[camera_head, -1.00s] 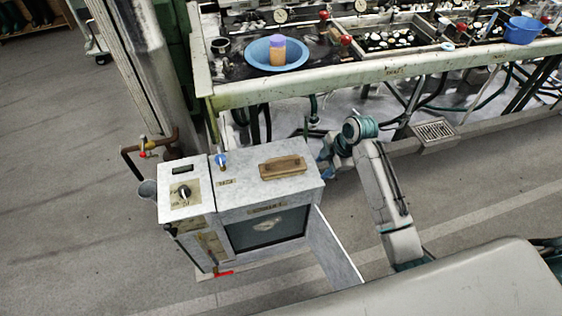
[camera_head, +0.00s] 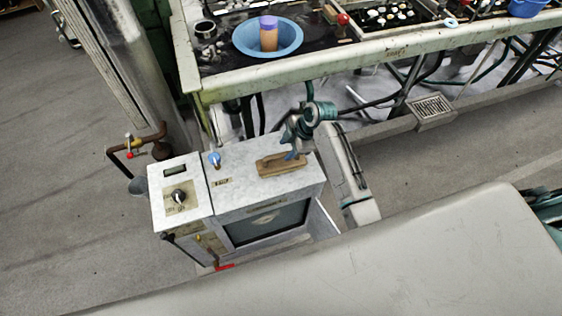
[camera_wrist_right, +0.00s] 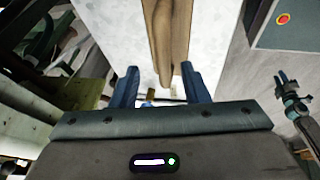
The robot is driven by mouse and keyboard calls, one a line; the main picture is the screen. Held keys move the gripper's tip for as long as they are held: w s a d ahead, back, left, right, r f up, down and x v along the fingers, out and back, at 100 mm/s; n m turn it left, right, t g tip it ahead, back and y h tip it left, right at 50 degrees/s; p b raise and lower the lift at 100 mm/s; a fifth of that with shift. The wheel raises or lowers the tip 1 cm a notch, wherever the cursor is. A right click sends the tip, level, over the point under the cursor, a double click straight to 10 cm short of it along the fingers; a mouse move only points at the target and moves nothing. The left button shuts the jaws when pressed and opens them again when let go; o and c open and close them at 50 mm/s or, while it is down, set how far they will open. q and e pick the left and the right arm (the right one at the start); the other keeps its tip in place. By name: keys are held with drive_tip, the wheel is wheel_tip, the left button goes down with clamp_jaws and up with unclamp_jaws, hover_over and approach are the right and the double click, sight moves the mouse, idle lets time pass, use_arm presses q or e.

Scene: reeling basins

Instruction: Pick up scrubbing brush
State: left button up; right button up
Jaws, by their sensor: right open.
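The scrubbing brush (camera_head: 268,170), a long brown wooden block, lies on the pale top of a metal cabinet (camera_head: 235,196). My right gripper (camera_head: 291,154) is at the brush, its fingers over the back part in the head view. In the right wrist view the brush (camera_wrist_right: 168,35) runs away ahead, and the open blue fingers (camera_wrist_right: 160,88) stand on either side of its line. Its near end reaches close to the fingertips; I cannot tell if they touch. An arm end that looks like my left gripper (camera_wrist_right: 290,95) shows at the right of the wrist view, small and unclear.
A blue knob (camera_head: 214,158) stands up on the cabinet top, left of the brush. The cabinet's control panel (camera_head: 180,195) is further left.

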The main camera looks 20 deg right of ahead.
sight(281, 154)
drive_tip(key=x, duration=0.1)
drive_tip(key=p+x, duration=0.1)
drive_tip(key=x, duration=0.1)
drive_tip(key=shift+s+a+f, duration=0.2)
drive_tip(key=shift+a, duration=0.15)
drive_tip(key=shift+w+a+f, duration=0.15)
drive_tip(key=shift+a+f, duration=0.1)
drive_tip(key=shift+f, duration=0.45)
drive_tip(key=shift+c, duration=0.4)
clamp_jaws()
